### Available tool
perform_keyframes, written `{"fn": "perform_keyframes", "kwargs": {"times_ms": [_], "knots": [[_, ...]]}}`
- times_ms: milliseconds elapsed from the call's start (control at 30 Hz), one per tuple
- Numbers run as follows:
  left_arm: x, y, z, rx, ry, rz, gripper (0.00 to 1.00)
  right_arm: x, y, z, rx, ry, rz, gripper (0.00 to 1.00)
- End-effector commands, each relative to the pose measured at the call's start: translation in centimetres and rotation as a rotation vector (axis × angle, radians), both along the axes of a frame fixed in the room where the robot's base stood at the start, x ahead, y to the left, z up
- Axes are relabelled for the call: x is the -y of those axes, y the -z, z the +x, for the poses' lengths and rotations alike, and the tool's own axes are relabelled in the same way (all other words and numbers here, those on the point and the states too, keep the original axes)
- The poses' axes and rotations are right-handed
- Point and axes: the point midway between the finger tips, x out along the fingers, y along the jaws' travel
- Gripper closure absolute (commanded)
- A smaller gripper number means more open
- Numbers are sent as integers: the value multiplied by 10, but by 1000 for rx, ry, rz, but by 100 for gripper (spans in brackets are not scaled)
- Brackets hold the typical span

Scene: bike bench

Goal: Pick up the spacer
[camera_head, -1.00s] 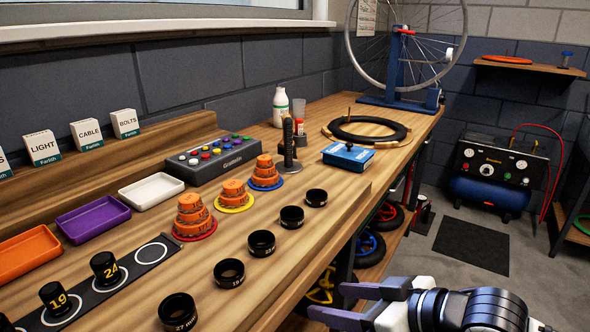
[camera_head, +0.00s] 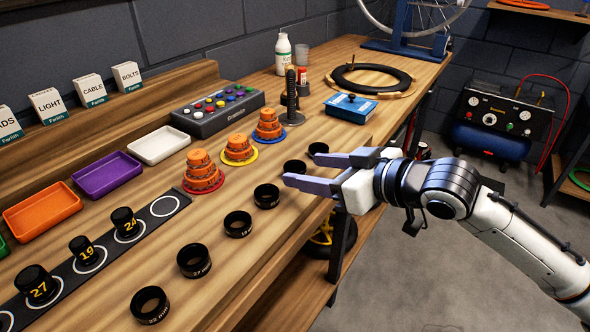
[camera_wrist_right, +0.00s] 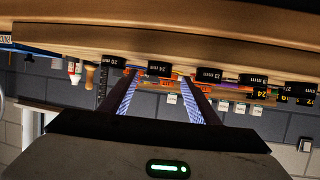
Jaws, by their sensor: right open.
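Several black ring spacers stand in a row along the bench's front edge in the head view: one marked 32 mm (camera_head: 150,305), one marked 27 mm (camera_head: 194,261), one marked 19 mm (camera_head: 238,224), and others farther back. My right gripper (camera_head: 302,169) is open and empty at the far part of this row. In the right wrist view, which looks inverted, the spacer marked 24 mm (camera_wrist_right: 159,69) appears between the finger tips (camera_wrist_right: 160,80). My left gripper is out of view.
A black strip (camera_head: 164,206) holds black plugs numbered 27, 19 and 24, with one ring empty. Orange stacks (camera_head: 203,172) on coloured discs stand behind the spacers. Trays (camera_head: 106,176), a button box (camera_head: 218,112) and a blue box (camera_head: 351,106) are farther back.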

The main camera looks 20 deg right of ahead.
Motion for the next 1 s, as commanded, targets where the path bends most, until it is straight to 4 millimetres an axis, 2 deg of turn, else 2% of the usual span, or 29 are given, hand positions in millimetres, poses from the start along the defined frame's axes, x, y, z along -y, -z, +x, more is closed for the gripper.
{"fn": "perform_keyframes", "kwargs": {"times_ms": [33, 200, 467, 733, 1000], "knots": [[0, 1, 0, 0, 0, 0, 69, -3, 3, 9, 1, 1, 3, 45], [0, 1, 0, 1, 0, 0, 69, -11, 11, 23, 1, -1, 1, 45], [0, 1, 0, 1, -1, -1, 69, -12, 12, 25, 0, -1, 0, 45], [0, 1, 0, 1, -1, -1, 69, -12, 12, 25, -1, -1, -1, 89], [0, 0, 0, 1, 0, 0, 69, -12, 9, 25, 1, -1, 0, 89]]}}
